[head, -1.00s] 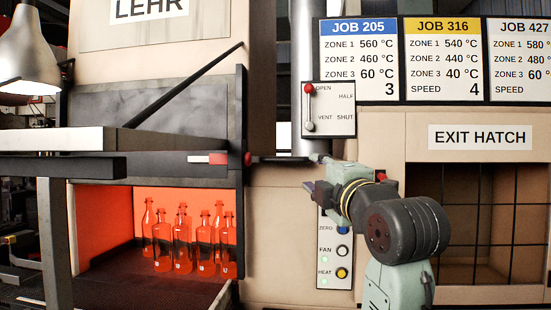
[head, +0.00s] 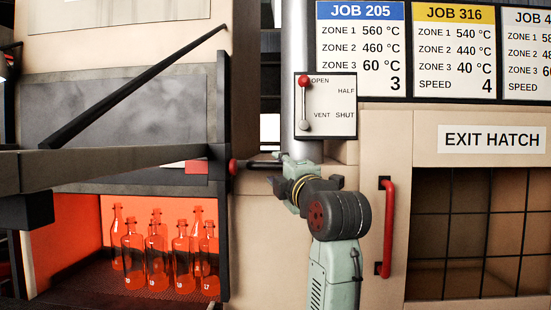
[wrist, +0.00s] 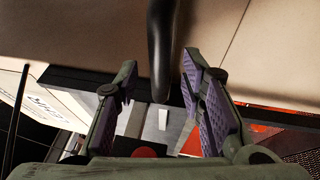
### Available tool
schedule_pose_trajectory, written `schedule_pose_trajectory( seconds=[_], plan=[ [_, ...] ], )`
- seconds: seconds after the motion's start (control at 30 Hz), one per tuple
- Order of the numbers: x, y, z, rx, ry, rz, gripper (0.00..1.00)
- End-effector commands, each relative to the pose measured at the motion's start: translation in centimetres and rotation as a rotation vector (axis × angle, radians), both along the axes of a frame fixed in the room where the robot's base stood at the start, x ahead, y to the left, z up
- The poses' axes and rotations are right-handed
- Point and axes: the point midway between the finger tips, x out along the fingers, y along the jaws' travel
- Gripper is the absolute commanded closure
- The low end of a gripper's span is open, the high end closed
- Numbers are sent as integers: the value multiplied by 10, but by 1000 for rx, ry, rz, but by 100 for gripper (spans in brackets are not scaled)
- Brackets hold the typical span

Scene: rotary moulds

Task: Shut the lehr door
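The lehr door appears to be the grey mottled panel (head: 115,108), raised above the glowing opening (head: 60,222). A black diagonal bar (head: 140,85) crosses in front of it. A short black horizontal bar (head: 262,163) with a red knob (head: 234,167) sticks out at the right of the lehr frame. My gripper (head: 286,168) is at that bar's right end; its fingertips are hard to make out in the head view. In the wrist view my gripper (wrist: 158,68) is open, with a dark bar (wrist: 161,45) between its fingers, a gap showing on each side.
Several orange-lit bottles (head: 157,250) stand inside the opening. A lever panel (head: 333,108) with its red knob at OPEN is above my gripper. A red handle (head: 387,225) and the gridded exit hatch (head: 470,235) are to the right. A grey beam (head: 110,165) crosses at left.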

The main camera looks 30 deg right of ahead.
Motion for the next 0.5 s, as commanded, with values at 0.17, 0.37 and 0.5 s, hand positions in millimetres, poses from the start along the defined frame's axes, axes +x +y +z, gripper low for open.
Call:
schedule_pose_trajectory(
  seconds=[0.17, 0.37, 0.5],
  plan=[
    [21, -3, 5, 2, 1, 2, 64],
    [28, -5, 4, 0, 1, 0, 64],
    [28, -5, 4, 0, 0, 0, 64]
  ],
)
